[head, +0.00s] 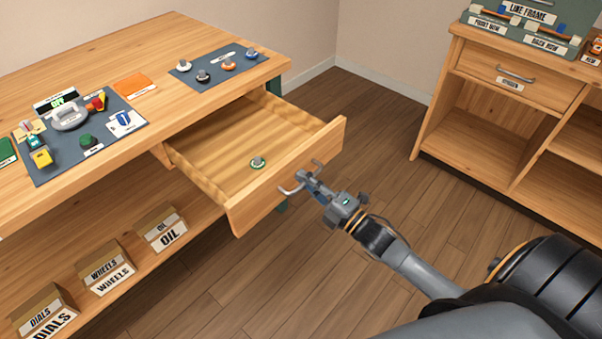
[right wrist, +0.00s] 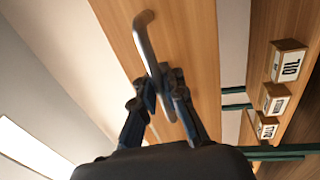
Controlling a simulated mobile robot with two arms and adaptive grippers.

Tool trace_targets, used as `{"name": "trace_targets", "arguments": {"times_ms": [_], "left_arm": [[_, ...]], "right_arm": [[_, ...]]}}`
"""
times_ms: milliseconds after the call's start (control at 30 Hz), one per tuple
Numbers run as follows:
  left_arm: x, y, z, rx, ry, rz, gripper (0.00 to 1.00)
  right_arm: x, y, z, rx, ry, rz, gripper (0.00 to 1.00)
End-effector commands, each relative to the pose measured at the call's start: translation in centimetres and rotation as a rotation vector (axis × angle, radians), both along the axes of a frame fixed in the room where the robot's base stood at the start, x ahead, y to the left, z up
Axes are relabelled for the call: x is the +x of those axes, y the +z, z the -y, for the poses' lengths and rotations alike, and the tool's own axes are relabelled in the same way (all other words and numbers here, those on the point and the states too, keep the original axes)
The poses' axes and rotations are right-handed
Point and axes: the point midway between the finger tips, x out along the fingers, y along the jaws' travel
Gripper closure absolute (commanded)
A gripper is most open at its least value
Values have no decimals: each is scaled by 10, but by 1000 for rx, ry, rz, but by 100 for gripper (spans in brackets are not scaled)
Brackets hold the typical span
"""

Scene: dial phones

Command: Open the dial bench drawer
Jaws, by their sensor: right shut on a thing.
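The dial bench drawer (head: 290,185) is pulled well out from the wooden bench (head: 190,55). A small round dial with a green rim (head: 257,163) lies inside on the drawer floor. My right gripper (head: 308,180) is at the front of the drawer, shut on the metal bar handle (head: 287,191). In the right wrist view, the fingers (right wrist: 163,90) close around the handle (right wrist: 147,45) against the wooden drawer front (right wrist: 190,35). My left gripper is not in view.
Blue mats (head: 75,165) with parts and several dials lie on the bench top. Boxes marked OIL (head: 165,228), WHEELS (head: 108,270) and DIALS (head: 45,312) stand on the lower shelf. A wooden cabinet (head: 520,90) stands at right. The floor (head: 370,150) between is clear.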

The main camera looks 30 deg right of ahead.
Motion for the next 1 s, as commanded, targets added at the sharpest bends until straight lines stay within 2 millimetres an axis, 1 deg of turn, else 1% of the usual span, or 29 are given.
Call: {"name": "trace_targets", "arguments": {"times_ms": [33,333,367,400,733,867,1000], "left_arm": [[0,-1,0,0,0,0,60],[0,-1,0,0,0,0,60],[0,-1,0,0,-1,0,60],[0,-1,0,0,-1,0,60],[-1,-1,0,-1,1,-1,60],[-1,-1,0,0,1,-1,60],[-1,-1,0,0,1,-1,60]], "right_arm": [[-1,-3,0,-1,0,-6,100],[-1,-3,0,-1,0,-7,100],[-1,-3,0,-1,0,-7,86],[-1,-3,0,-1,0,-6,80],[-2,-2,1,-1,0,-3,80],[-14,-5,5,-2,-2,-6,80],[-40,-11,14,0,-1,-9,80]]}}
